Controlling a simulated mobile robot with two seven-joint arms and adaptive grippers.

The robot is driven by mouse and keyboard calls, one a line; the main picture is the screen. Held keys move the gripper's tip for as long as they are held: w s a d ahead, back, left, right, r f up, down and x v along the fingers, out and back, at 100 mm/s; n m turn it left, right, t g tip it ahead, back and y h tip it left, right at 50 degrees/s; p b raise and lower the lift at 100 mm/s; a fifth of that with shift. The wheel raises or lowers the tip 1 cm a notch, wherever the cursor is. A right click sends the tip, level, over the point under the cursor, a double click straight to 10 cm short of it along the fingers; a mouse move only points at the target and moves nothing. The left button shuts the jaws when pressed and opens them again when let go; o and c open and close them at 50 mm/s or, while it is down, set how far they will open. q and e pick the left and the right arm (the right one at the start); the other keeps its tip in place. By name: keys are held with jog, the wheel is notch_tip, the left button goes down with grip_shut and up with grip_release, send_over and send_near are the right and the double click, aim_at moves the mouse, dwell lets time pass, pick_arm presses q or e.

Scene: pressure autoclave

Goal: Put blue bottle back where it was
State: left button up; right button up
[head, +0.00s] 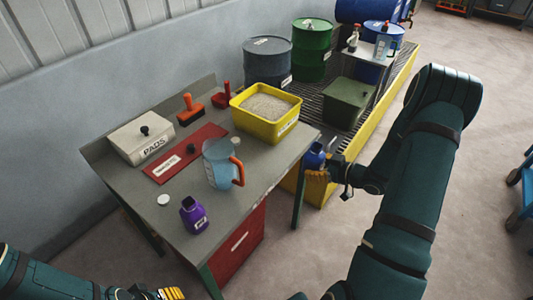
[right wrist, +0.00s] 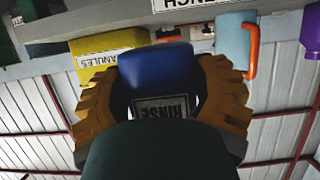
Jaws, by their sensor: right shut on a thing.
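The blue bottle (head: 315,156) is in my right gripper (head: 322,174), beside the right edge of the workbench. In the right wrist view the blue bottle (right wrist: 155,70) sits between both orange-brown fingers, with a label reading RINSE, partly hidden by the dark gripper body. My left gripper (head: 171,293) shows only partly at the bottom edge of the head view; its opening cannot be made out.
The workbench (head: 245,195) holds a yellow granules tub (head: 266,111), a pitcher (head: 217,166), a purple bottle (head: 193,215) and a pads box (head: 141,138). Behind are a green box (head: 347,101), drums (head: 312,50) and a small stand with bottles (head: 369,62). Floor at right is mostly clear.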

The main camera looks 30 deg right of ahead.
jog(key=b, duration=0.2)
send_over(271, 158)
jog(key=shift+s, duration=0.3)
jog(key=f, duration=0.3)
jog(key=shift+w+a+b, duration=0.15)
jog(key=shift+w+b, duration=0.2)
jog(key=shift+f, duration=0.25)
jog(key=shift+f, duration=0.1)
jog(key=o, duration=1.4)
